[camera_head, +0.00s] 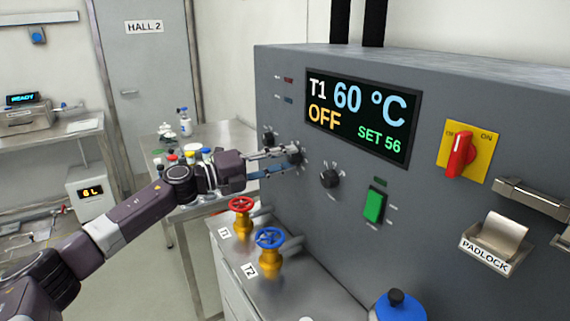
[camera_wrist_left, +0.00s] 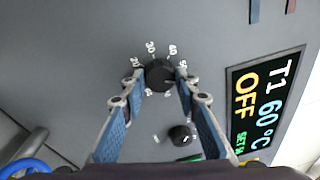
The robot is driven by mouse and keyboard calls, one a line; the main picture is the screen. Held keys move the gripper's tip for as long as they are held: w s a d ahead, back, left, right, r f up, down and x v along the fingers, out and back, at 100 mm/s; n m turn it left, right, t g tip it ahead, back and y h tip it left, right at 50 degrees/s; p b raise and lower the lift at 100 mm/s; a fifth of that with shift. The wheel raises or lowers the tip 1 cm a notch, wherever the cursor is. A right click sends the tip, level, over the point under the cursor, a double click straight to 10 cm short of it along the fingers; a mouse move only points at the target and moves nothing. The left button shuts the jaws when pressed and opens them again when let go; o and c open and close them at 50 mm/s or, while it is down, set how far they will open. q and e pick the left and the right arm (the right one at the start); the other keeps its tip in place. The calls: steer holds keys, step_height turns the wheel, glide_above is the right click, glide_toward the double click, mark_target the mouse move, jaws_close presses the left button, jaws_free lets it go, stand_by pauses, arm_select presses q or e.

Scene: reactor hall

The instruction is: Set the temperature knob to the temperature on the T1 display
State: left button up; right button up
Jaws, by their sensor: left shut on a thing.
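The T1 display (camera_head: 361,115) on the grey panel reads 60 °C, OFF and SET 56. The black temperature knob (camera_head: 295,156) is on the panel left of and below the display. In the left wrist view the knob (camera_wrist_left: 158,75) has a ring of white numbers around it, some partly hidden. My left gripper (camera_head: 287,154) is shut on this knob, with one blue-padded finger on each side in the wrist view (camera_wrist_left: 160,82). The knob's pointer is not clear to me. My right gripper is not in view.
A second black knob (camera_head: 329,178) sits right of the held one, then a green switch (camera_head: 374,205) and a red rotary switch (camera_head: 460,155). Below my arm are a red valve wheel (camera_head: 241,204) and a blue valve wheel (camera_head: 270,238).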

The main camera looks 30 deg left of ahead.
arm_select(q)
steer(key=shift+f+m+b, duration=0.2)
steer(key=shift+m+b, duration=0.35)
steer(key=shift+m, duration=1.25)
steer(key=shift+d+g, duration=0.1)
steer(key=shift+g, duration=0.2)
steer(key=o, duration=1.1)
steer(key=shift+r, duration=0.1)
steer(key=shift+o, duration=0.2)
steer(key=v, duration=1.2)
steer(key=shift+s, duration=0.1)
